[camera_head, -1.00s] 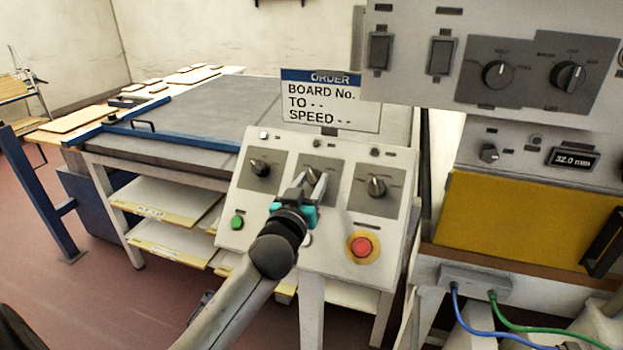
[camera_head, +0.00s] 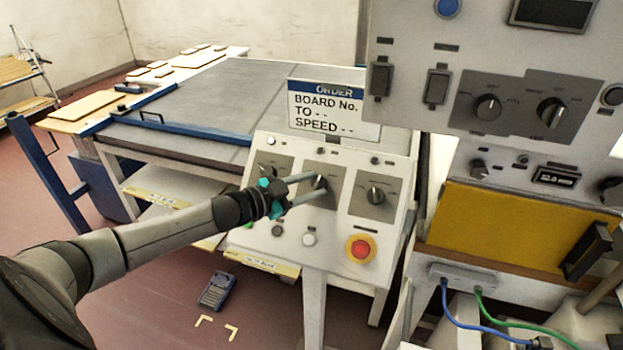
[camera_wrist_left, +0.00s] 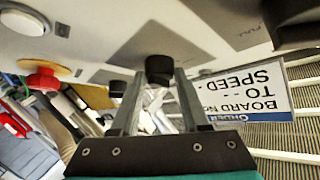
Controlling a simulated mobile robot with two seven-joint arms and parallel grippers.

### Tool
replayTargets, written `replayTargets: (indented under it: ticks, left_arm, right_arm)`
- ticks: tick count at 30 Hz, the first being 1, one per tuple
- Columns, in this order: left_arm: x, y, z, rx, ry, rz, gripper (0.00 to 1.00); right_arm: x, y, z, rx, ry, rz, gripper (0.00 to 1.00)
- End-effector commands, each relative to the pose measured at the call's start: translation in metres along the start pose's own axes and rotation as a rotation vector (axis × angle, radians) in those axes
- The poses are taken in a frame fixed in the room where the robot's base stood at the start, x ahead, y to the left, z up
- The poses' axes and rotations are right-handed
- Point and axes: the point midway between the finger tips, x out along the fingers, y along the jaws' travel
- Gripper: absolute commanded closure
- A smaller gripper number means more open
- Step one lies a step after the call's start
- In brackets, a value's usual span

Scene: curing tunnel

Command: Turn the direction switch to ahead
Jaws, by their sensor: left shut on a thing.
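The small control panel (camera_head: 335,215) has three dark rotary knobs in a row. The labels are too small to read, so I cannot tell by name which is the direction switch. My left gripper (camera_head: 316,184) comes in from the left and is shut on the middle knob (camera_head: 321,182). In the left wrist view the knob (camera_wrist_left: 159,68) sits between the fingertips of the gripper (camera_wrist_left: 157,82). The fingers partly hide the knob in the head view, and I cannot read where it points. The right knob (camera_head: 376,195) is clear of the gripper; the left knob (camera_head: 268,171) is partly hidden.
A red stop button (camera_head: 361,249) on a yellow base and a white button (camera_head: 309,239) lie below the knobs. An order sign (camera_head: 333,108) stands behind the panel. A larger cabinet (camera_head: 420,100) with switches is at the right. A blue device (camera_head: 216,290) lies on the floor.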

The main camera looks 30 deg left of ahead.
Motion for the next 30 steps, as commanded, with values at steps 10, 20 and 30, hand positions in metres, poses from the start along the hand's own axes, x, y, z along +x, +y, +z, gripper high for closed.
replayTargets:
  ticks: [10,20,30]
  left_arm:
    - [0.001,-0.009,-0.005,0.212,-0.017,0.206,1.0]
    - [0.002,-0.01,-0.005,0.354,-0.029,0.352,1.0]
    - [0.003,-0.009,-0.004,0.414,-0.033,0.415,1.0]
  right_arm:
    - [-0.022,0.0,-0.002,0.001,-0.001,0.0,1.0]
    - [-0.038,0.001,-0.003,0.001,-0.001,0.0,1.0]
    - [-0.044,0.001,-0.004,0.001,-0.001,0.0,1.0]
